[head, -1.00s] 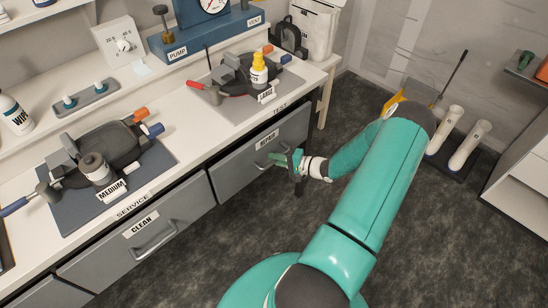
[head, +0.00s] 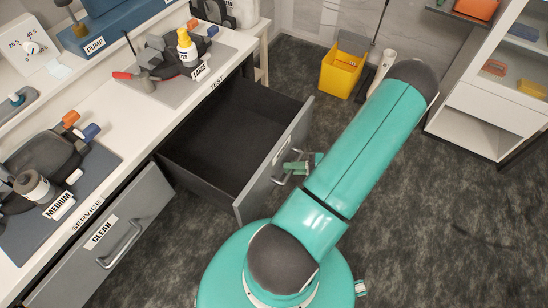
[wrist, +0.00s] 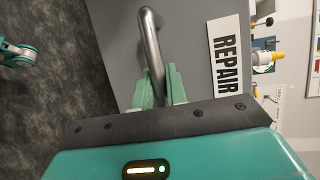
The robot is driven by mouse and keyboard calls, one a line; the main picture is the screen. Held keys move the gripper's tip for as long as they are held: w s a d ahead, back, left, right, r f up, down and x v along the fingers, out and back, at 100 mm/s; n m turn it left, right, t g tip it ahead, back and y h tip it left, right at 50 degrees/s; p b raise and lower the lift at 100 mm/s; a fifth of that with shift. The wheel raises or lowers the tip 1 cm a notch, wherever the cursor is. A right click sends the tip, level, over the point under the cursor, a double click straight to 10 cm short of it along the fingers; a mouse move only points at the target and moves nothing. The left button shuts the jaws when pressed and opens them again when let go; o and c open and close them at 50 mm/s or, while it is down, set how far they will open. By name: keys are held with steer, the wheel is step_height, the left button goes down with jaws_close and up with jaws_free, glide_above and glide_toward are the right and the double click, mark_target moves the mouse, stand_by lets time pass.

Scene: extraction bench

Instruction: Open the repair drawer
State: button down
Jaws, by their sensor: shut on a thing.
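The repair drawer (head: 228,137) is pulled well out from the bench in the head view, and its dark inside looks empty. Its front panel faces my arm. The REPAIR label (wrist: 228,60) shows on that panel in the wrist view. The metal bar handle (wrist: 151,50) runs between my gripper's green fingers. My gripper (wrist: 156,88) is shut on the handle; in the head view my gripper (head: 294,168) is at the drawer front, partly hidden by my arm.
The closed CLEAN drawer (head: 108,243) is left of the repair drawer. The bench top (head: 150,112) carries several tools and bottles. A yellow bin (head: 342,72) stands behind on the floor, and a white cabinet (head: 485,115) is at the right. The dark floor (head: 440,220) is clear at the right.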

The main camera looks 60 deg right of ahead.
steer(key=shift+s, duration=1.4)
steer(key=c, duration=1.4)
jaws_free()
steer(key=shift+d, duration=0.1)
steer(key=v, duration=1.3)
steer(key=shift+s+r, duration=0.2)
steer(key=shift+s, duration=0.15)
steer(key=shift+d, duration=0.1)
